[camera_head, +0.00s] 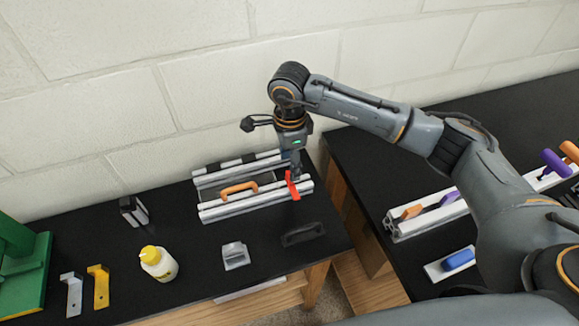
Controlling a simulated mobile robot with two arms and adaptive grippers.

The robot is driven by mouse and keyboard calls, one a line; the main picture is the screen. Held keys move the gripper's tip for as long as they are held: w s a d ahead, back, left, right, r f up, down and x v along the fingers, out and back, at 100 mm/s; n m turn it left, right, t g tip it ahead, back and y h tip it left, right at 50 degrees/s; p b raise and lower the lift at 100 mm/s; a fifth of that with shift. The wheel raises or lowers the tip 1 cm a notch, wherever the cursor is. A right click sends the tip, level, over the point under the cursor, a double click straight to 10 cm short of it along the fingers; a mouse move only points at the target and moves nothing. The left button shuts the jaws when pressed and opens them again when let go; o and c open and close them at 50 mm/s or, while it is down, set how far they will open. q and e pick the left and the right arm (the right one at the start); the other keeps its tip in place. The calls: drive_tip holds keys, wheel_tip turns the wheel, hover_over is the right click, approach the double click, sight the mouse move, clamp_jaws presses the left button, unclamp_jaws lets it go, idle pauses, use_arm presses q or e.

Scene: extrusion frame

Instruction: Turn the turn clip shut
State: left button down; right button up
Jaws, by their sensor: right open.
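An aluminium extrusion frame (215,213) lies on the black table at the back, near the wall. A small red piece (292,187), which looks like the turn clip, stands upright at the frame's right end. My right gripper (294,172) points down right above the red piece and is open. It partly hides the piece's top, and I cannot tell whether they touch. An orange handle (239,188) sits on the frame to the left of the gripper. My left gripper is not in view.
A yellow-capped bottle (158,263), a grey bracket (235,255) and a black handle (302,234) lie in front of the frame. Yellow (99,286) and silver (72,293) brackets are at left. A second table (375,160) stands right, across a gap.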

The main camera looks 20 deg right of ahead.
sight(292, 185)
wheel_tip(292, 185, down, 4)
drive_tip(key=shift+s+r+p, duration=0.15)
drive_tip(key=shift+r+p, duration=0.1)
drive_tip(key=shift+p, duration=0.1)
drive_tip(key=shift+f, duration=0.4)
drive_tip(key=shift+c, duration=0.2)
drive_tip(key=c, duration=1.1)
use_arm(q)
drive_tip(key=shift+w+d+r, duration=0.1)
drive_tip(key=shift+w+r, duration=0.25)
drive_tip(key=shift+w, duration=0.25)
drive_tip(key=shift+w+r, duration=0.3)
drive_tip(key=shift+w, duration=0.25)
use_arm(e)
clamp_jaws()
